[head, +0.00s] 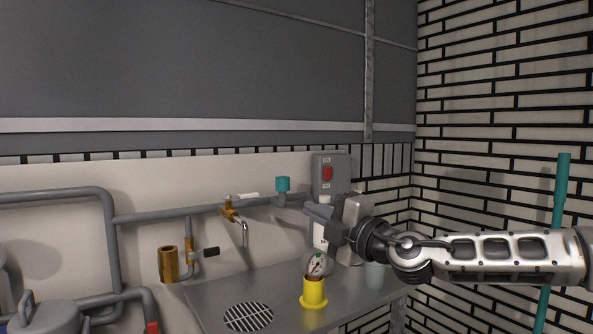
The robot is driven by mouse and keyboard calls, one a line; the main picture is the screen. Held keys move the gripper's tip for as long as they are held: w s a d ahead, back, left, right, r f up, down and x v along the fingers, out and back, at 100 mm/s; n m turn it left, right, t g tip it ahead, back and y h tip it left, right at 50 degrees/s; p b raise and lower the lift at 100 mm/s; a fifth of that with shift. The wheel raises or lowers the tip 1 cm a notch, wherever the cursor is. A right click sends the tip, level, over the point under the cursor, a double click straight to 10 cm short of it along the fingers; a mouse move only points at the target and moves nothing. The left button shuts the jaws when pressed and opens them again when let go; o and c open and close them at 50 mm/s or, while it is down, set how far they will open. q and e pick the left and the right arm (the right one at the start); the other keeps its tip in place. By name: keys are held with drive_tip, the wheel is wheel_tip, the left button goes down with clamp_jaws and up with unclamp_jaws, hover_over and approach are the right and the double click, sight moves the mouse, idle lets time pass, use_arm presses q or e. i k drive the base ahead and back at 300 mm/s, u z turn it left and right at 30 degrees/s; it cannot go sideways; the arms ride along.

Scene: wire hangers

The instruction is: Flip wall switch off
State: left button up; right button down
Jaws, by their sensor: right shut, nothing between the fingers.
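The wall switch is a grey box (331,163) on the back wall above the metal counter. It has a red rocker (327,173) on its front with small labels above and below it; which way the rocker is tipped is too small to tell. My right gripper (311,211) reaches in from the right and is shut and empty. My left gripper is not in view.
Below my right gripper, a yellow stand (313,292) with a dial gauge (317,264) and a pale cup (375,275) stand on the metal counter (275,290). A tap (243,232) and grey pipes (160,214) run along the wall at left. A teal pole (558,195) stands at right.

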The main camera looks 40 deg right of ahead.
sight(327, 173)
drive_tip(key=i, duration=0.25)
drive_tip(key=z, duration=2.2)
drive_tip(key=i, duration=0.65)
drive_tip(key=u, duration=1.9)
